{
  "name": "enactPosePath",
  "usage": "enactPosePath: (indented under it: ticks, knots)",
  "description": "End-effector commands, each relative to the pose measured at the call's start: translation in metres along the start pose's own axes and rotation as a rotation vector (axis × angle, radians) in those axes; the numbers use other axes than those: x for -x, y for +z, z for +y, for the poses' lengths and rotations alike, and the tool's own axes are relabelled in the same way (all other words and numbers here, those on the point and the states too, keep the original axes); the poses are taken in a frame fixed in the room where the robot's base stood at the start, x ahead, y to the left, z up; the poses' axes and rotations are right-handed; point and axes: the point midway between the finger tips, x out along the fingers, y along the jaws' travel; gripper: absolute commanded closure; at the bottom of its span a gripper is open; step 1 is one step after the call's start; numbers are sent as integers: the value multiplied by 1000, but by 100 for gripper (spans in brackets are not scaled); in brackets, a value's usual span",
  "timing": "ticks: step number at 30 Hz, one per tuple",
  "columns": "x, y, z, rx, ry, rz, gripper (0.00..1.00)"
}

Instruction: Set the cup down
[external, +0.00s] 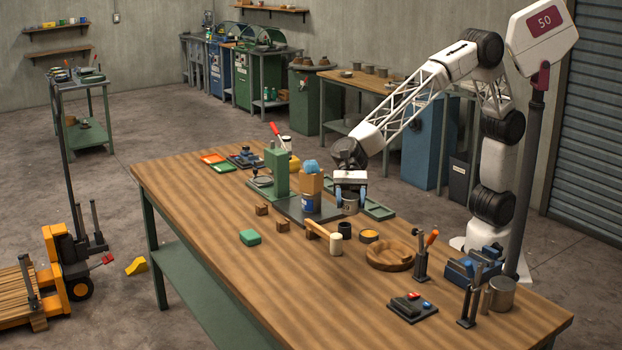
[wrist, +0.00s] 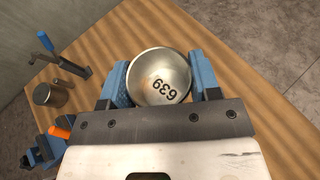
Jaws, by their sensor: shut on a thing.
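A metal cup (wrist: 159,76) with the number 639 on its face sits between my gripper's blue fingers in the wrist view. The same cup (external: 350,207) shows small and grey under my gripper in the external view. My gripper (external: 350,194) is shut on it, with one finger on each side. It is over the middle of the wooden table (external: 200,215), beside the green tray (external: 378,210). I cannot tell whether the cup's underside touches the surface.
Left of the cup stand a blue can (external: 310,205), a cardboard box (external: 310,184) and a green press (external: 277,172). The table's near left is mostly clear.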

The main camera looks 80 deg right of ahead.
Motion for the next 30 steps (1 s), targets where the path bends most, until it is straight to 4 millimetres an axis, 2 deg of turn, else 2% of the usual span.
enactPosePath:
  ticks: [1, 6, 15, 23, 30]
  knots:
    - [5, 13, 0, 3, -1, -1, 66]
    - [18, 43, 0, 1, 0, -1, 66]
    - [36, 87, 0, 2, 0, -1, 66]
    - [48, 75, -31, -54, -128, 1, 66]
    - [69, 64, -67, -120, -287, 0, 66]
